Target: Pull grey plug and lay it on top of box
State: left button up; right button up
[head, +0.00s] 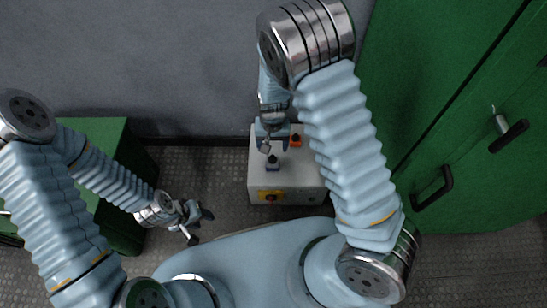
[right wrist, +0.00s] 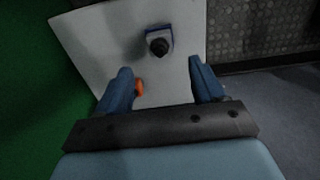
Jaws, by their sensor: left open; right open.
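The pale box (head: 297,175) stands on the floor near the wall in the head view; its white top (right wrist: 185,88) fills much of the right wrist view. A dark plug in a purple-blue socket (head: 273,163) is on its top, and shows in the right wrist view (right wrist: 158,42) beyond the fingertips. An orange socket with a dark plug (head: 296,139) sits further back, partly hidden by a finger in the wrist view (right wrist: 138,87). I cannot make out a separate grey plug. My right gripper (head: 270,139) is open above the box top (right wrist: 160,68). My left gripper (head: 197,222) is open and empty, left of the box.
A green cabinet with handles (head: 480,140) stands at the right. A green table-like unit (head: 112,190) is at the left. A grey wall (head: 150,60) is behind the box. A red and yellow switch (head: 270,196) is on the box front. Floor shows left of the box.

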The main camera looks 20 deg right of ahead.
aim_at(272, 155)
notch_tip(272, 155, down, 8)
jog(key=b, duration=0.7)
jog(key=shift+f, duration=0.6)
dwell(0.7)
grip_shut()
dwell(0.4)
jog(key=shift+r, duration=0.15)
